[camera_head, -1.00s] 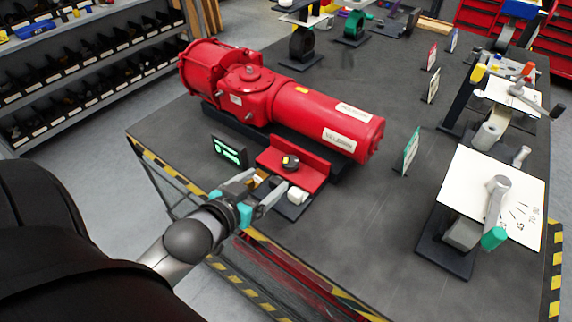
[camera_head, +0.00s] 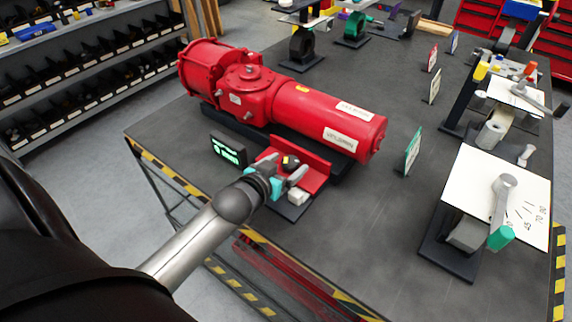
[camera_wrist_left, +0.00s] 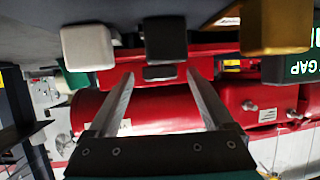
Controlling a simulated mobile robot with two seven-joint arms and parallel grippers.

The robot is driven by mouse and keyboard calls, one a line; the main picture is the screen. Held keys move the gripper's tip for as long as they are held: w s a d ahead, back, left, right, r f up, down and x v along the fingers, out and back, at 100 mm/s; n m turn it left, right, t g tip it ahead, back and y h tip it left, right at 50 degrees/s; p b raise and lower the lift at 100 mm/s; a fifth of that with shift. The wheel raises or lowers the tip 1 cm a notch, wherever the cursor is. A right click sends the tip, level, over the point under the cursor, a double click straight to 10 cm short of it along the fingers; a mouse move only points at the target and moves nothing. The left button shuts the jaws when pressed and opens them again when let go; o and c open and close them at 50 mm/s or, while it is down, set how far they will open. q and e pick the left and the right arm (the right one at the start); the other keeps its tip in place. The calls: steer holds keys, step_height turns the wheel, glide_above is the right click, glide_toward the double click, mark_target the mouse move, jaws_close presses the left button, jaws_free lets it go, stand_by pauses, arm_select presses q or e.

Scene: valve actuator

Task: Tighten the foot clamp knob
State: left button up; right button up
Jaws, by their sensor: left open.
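The black round knob (camera_head: 290,161) stands on the red foot bracket (camera_head: 316,168) in front of the red actuator (camera_head: 300,108). My left gripper (camera_head: 293,175) is at the front of the bracket, its fingers open and close to the knob. In the left wrist view the two fingers (camera_wrist_left: 160,76) are spread toward the red bracket, with a small dark piece (camera_wrist_left: 160,73) between their tips, probably the knob. Contact cannot be told. A black block (camera_wrist_left: 165,40) shows above it, between a white block (camera_wrist_left: 88,47) and a brass block (camera_wrist_left: 277,27). My right gripper is not in view.
A green sign (camera_head: 412,152) stands to the right. Lever stations with white plates (camera_head: 470,185) line the right side. The dark tabletop (camera_head: 350,240) is clear at front centre.

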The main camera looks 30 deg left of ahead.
arm_select(q)
jaws_close()
stand_by(0.7)
